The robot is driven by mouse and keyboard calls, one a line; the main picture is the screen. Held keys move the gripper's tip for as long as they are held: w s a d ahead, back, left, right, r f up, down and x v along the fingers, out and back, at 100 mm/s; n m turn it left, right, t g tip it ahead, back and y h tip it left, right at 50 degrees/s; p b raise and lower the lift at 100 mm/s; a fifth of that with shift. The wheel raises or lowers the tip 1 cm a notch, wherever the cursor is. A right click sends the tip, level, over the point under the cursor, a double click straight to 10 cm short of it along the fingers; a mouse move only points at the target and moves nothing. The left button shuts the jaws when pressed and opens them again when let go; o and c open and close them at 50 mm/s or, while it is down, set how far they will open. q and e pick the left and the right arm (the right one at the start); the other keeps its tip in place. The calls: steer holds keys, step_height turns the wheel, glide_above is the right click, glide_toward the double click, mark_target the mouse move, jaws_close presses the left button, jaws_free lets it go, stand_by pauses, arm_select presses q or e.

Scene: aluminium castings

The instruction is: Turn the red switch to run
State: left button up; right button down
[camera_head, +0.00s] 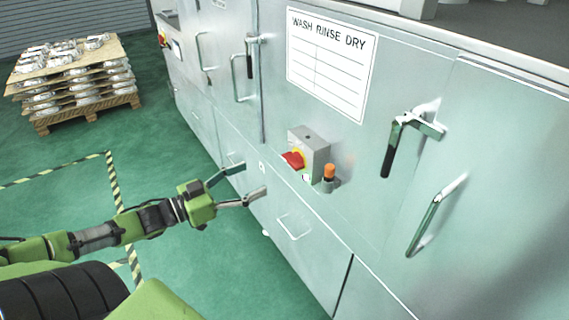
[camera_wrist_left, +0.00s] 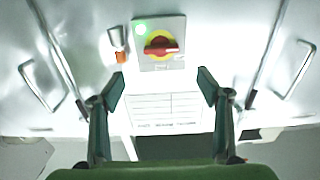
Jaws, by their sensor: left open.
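The red switch (camera_head: 293,159) is a red handle on a yellow disc, on the front of a small grey box (camera_head: 312,148) fixed to the metal machine. In the left wrist view the switch (camera_wrist_left: 161,46) sits ahead of the fingers, near the top middle, its handle lying roughly across the picture. My right gripper is not in view.
An orange-topped fitting (camera_head: 329,173) sticks out beside the switch box. Door handles (camera_head: 436,214) and latches (camera_head: 405,140) project from the machine front. A sign (camera_head: 330,64) reads "WASH RINSE DRY". A pallet of castings (camera_head: 75,80) stands on the green floor at the far left.

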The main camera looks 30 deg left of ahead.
mark_target(288, 163)
arm_select(q)
steer(key=x, duration=1)
steer(key=shift+w+a, duration=0.15)
steer(key=shift+w, duration=0.05)
steer(key=shift+w+d+f, duration=0.1)
steer(key=shift+w+d, duration=0.25)
steer(key=shift+w, duration=0.3)
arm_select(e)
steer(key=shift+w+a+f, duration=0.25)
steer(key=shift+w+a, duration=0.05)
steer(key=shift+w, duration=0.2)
arm_select(q)
steer(key=shift+c, duration=0.3)
steer(key=c, duration=1)
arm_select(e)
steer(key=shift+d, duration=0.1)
